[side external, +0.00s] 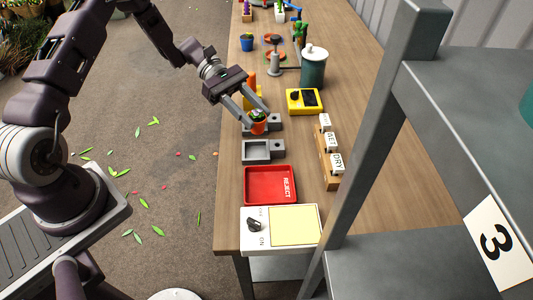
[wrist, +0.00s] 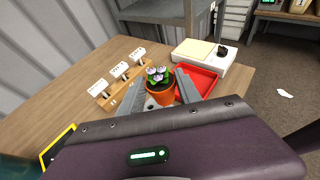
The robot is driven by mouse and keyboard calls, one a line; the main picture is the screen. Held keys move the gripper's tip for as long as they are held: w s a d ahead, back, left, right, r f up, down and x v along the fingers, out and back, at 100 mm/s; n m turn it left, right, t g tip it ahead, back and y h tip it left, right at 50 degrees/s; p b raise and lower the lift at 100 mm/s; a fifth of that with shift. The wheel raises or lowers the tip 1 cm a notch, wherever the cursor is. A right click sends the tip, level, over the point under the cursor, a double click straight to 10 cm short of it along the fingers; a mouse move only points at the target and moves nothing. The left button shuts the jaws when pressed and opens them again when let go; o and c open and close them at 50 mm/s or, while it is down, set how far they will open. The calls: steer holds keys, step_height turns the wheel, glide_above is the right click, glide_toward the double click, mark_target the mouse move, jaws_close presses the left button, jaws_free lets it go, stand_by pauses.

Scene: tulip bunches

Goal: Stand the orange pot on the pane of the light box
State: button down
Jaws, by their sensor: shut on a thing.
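The orange pot (side external: 258,127) holds a small plant. It shows in the wrist view (wrist: 159,97) with pale flowers and dark leaves, between my finger tips. My gripper (side external: 256,116) is shut on the pot, at the grey square holders on the table; I cannot tell whether the pot is clear of them. The light box (side external: 249,240) is white with a dark knob and a pale yellow pane (side external: 295,226) at the table's near end. In the wrist view the light box (wrist: 228,58) lies beyond the red tray, its pane (wrist: 193,50) bare.
A red REJECT tray (side external: 270,198) and an empty grey holder (side external: 276,151) lie between the pot and the light box. A wooden rack with white labels (side external: 325,158) stands to the right.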

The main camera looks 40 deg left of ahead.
steer(key=s+d+r+m+g, duration=0.1)
steer(key=s+d+g, duration=0.15)
steer(key=d, duration=0.45)
steer(key=s+d+r+m+g+y, duration=0.1)
steer(key=s+d+r+m, duration=0.1)
steer(key=s+d, duration=0.35)
steer(key=s+d+r+m+g, duration=0.1)
steer(key=s+d, duration=0.1)
steer(key=d, duration=0.6)
steer(key=f, duration=0.6)
steer(key=d+f, duration=0.1)
steer(key=f, duration=0.2)
steer(key=shift+s+f, duration=0.25)
steer(key=shift+s, duration=0.15)
steer(key=shift+f, duration=0.3)
steer(key=c, duration=0.8)
jaws_free()
steer(key=shift+f, duration=0.1)
steer(key=shift+c, duration=0.2)
